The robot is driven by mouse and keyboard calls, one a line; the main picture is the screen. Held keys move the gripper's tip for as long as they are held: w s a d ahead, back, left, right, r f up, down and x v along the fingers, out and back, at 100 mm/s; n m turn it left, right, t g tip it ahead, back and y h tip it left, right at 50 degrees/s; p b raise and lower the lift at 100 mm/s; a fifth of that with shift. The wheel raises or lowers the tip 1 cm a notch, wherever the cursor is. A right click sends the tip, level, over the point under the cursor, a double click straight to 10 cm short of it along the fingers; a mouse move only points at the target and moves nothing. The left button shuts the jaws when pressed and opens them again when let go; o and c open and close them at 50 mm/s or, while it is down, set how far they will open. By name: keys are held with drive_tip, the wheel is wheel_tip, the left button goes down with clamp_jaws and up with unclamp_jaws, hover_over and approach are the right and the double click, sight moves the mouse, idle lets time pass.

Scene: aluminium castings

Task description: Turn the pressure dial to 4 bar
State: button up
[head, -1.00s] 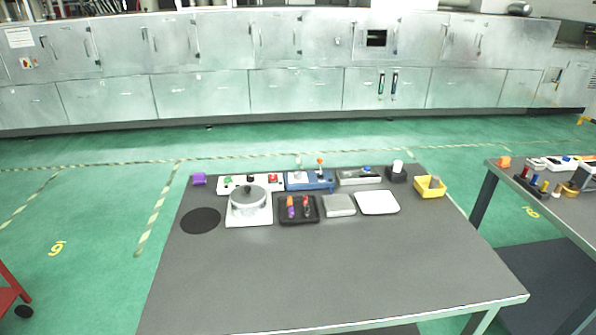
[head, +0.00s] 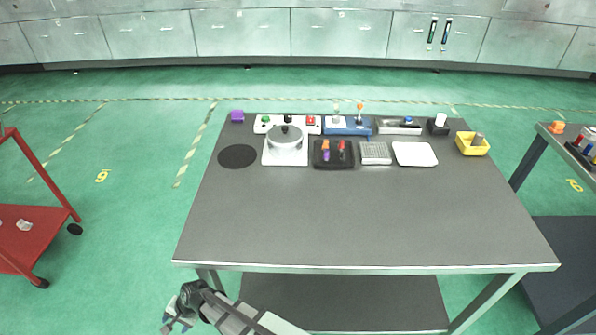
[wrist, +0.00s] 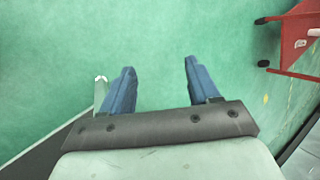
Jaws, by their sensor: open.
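A white control panel (head: 262,126) stands at the back of the grey table, left of centre. It carries a green button, a dark knob (head: 288,119) in the middle and a red switch (head: 311,120). The dark knob may be the pressure dial; no scale or pointer is readable at this size. My gripper (head: 172,320) is low at the bottom of the head view, in front of the table's front edge and far from the panel. In the wrist view my gripper (wrist: 160,66) shows two blue fingers apart, with only green floor between them.
A round grey-lidded machine (head: 286,141) stands just in front of the panel. A black tray (head: 320,163), a white tray (head: 415,154), a blue lever unit (head: 346,130) and a yellow bin (head: 472,149) sit nearby. The table's front half (head: 360,215) is clear. A red cart (head: 40,225) stands left.

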drive_tip(key=w+a+r+t+y, duration=0.1)
drive_tip(key=w+a+r+y, duration=0.2)
drive_tip(key=a+r, duration=1.4)
drive_tip(key=w+d+r+n+t+h, duration=0.1)
drive_tip(key=w+d+r+n+t, duration=0.15)
drive_tip(key=w+d+r, duration=0.8)
drive_tip(key=w+d+r+n+t, duration=0.25)
drive_tip(key=w+r, duration=0.55)
drive_tip(key=w, duration=0.8)
drive_tip(key=w+d+r+n+t+h, duration=0.1)
drive_tip(key=w+d+r+t, duration=0.2)
drive_tip(key=w+d+r, duration=0.75)
drive_tip(key=w+d+r+n+t+h, duration=0.2)
drive_tip(key=w+d+r, duration=0.6)
drive_tip(key=w, duration=0.4)
drive_tip(key=m+g+h, duration=0.5)
drive_tip(key=m+g, duration=0.5)
drive_tip(key=m, duration=0.7)
hover_over(337, 117)
wheel_tip(337, 117, down, 4)
wheel_tip(337, 117, down, 13)
